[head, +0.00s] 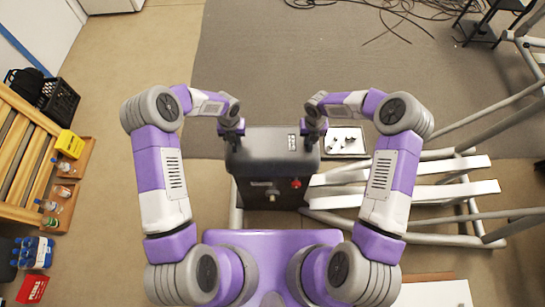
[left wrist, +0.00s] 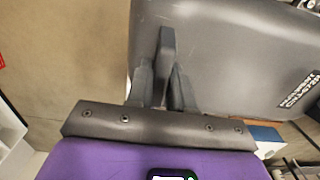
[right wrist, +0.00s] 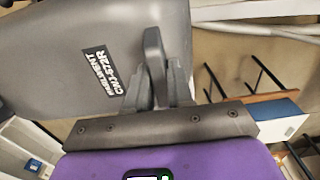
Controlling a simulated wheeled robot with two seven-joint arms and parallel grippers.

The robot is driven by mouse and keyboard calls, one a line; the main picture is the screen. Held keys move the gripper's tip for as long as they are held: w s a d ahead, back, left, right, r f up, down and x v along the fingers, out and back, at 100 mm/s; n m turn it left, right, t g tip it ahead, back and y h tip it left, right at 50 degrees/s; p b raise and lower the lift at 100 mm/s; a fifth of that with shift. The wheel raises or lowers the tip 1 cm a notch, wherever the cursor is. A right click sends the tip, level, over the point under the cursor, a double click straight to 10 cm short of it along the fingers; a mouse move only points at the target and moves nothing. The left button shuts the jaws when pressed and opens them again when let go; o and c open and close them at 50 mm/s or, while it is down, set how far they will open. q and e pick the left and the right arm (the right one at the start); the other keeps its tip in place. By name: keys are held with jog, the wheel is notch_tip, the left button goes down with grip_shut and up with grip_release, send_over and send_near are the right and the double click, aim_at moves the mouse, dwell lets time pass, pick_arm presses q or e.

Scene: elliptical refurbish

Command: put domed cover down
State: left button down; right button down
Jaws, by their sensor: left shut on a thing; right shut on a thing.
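The dark grey domed cover (head: 272,150) is between my two grippers in the head view, over or on a dark machine body (head: 262,193) with a red knob. I cannot tell whether cover and body touch. My left gripper (head: 233,136) is shut on a side tab of the cover; the left wrist view shows the fingers around the tab beside the cover's smooth shell (left wrist: 225,50). My right gripper (head: 313,135) is shut on the opposite tab; the right wrist view shows the shell (right wrist: 70,55) and a black label.
A tray with small dark parts (head: 344,141) lies right of the cover. Grey-white frame rails (head: 420,195) fill the right side. A wooden rack (head: 30,150), bottles and boxes stand at left. Cables (head: 385,12) lie on the grey mat, which is otherwise largely clear.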

pick_arm(q)
jog(key=shift+f+b, duration=0.6)
jog(key=shift+f, duration=0.15)
pick_arm(e)
jog(key=shift+f, duration=0.75)
pick_arm(q)
jog(key=c, duration=1)
grip_release()
jog(key=shift+r, duration=0.1)
pick_arm(e)
jog(key=c, duration=1)
grip_release()
jog(key=shift+r, duration=0.1)
pick_arm(q)
jog(key=shift+r, duration=0.1)
pick_arm(e)
jog(key=shift+r, duration=0.25)
pick_arm(q)
notch_tip(320, 180, up, 12)
pick_arm(e)
notch_tip(320, 180, up, 12)
jog(key=shift+f, duration=0.2)
